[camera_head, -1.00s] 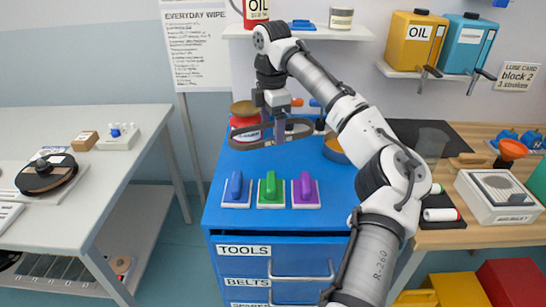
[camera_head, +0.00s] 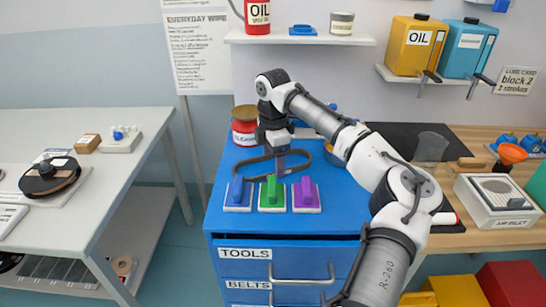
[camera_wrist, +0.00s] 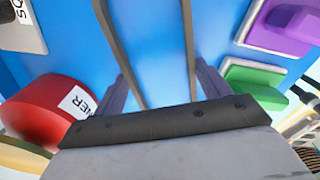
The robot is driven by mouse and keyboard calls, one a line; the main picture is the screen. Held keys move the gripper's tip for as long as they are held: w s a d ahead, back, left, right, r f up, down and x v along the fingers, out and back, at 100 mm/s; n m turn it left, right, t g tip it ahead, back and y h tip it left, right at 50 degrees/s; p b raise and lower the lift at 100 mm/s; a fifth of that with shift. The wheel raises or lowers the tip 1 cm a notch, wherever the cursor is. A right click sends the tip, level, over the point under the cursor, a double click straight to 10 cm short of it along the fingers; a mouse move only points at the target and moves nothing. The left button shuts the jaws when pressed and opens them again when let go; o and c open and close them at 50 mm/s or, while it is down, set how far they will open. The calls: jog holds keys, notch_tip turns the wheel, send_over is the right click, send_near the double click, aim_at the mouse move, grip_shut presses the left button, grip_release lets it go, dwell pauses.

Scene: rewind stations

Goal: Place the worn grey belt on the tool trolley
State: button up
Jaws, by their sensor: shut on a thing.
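The worn grey belt (camera_head: 250,160) is a thin dark loop, seen low at the top of the blue tool trolley (camera_head: 222,222). My gripper (camera_head: 281,168) points down and is shut on the belt. In the wrist view, two belt strands (camera_wrist: 112,45) run away from between my gripper's fingers (camera_wrist: 160,92) over the blue top. The belt is behind the row of coloured-handled pads; I cannot tell whether it touches the top.
A blue pad (camera_head: 237,194), a green pad (camera_head: 272,195) and a purple pad (camera_head: 306,195) line the trolley's front. A red cleaner tin (camera_head: 244,132) stands behind left. A white table (camera_head: 90,190) is left; a wooden bench (camera_head: 445,240) is right.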

jog(key=o, duration=1)
jog(key=shift+f, duration=0.1)
notch_tip(320, 180, up, 12)
jog(key=b, duration=0.1)
jog(key=shift+r, duration=0.2)
